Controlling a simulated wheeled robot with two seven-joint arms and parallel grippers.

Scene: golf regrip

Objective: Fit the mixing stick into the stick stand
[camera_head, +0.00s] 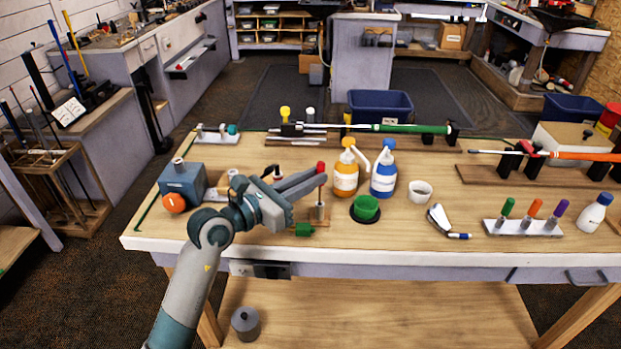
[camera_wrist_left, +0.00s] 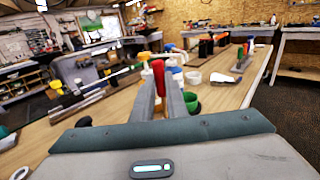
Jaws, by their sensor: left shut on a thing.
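My left gripper (camera_head: 318,178) reaches in from the left over the workbench and is shut on the mixing stick (camera_head: 321,167), whose red end sticks up between the fingertips. The red end also shows in the left wrist view (camera_wrist_left: 158,72), pointing up between the two fingers. My right gripper is not in view.
An orange bottle (camera_head: 346,178), a blue bottle (camera_head: 384,175) and a green cup (camera_head: 366,207) stand to the right of the gripper. A small green piece (camera_head: 303,230) lies near the stand. A blue-grey box (camera_head: 182,182) is at left.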

